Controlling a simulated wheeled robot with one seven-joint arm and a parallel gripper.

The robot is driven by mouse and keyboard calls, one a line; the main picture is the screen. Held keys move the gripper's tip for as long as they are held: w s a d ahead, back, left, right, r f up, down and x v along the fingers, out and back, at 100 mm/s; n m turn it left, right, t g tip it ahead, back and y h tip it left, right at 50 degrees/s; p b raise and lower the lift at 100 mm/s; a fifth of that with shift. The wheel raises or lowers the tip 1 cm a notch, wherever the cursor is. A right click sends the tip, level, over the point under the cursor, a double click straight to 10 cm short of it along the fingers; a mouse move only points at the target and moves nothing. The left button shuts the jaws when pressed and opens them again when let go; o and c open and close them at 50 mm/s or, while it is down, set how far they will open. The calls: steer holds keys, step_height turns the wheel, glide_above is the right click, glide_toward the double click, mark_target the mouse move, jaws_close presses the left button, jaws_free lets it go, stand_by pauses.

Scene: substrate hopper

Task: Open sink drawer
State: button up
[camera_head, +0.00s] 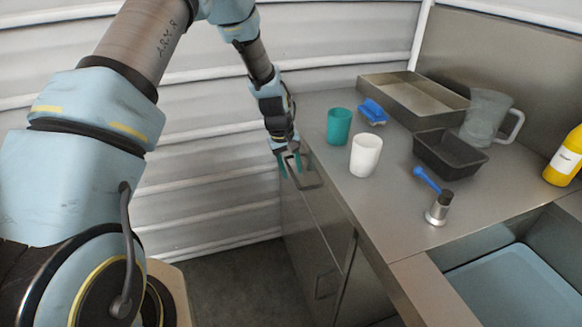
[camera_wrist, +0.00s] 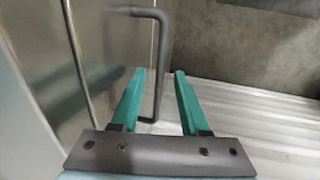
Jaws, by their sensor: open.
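My gripper (camera_head: 291,171) is at the grey cabinet front (camera_head: 312,228), just below the counter's left edge. Its two teal fingers are open. They are on either side of a dark bar handle (camera_head: 308,185) on the upper part of that front. The front with this handle looks closed. A second handle (camera_head: 322,287) shows lower and nearer on the cabinet. I cannot tell which front is the sink drawer.
The counter (camera_head: 385,205) bears a teal cup (camera_head: 339,126), white cup (camera_head: 365,155), blue brush (camera_head: 373,111), metal tray (camera_head: 395,94), black bin (camera_head: 449,156), clear jug (camera_head: 486,115) and yellow bottle (camera_head: 568,157). A sink (camera_head: 515,285) is at lower right. Floor before the cabinet is clear.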

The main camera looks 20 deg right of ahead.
steer(key=shift+c, duration=0.3)
jaws_close()
stand_by(1.1)
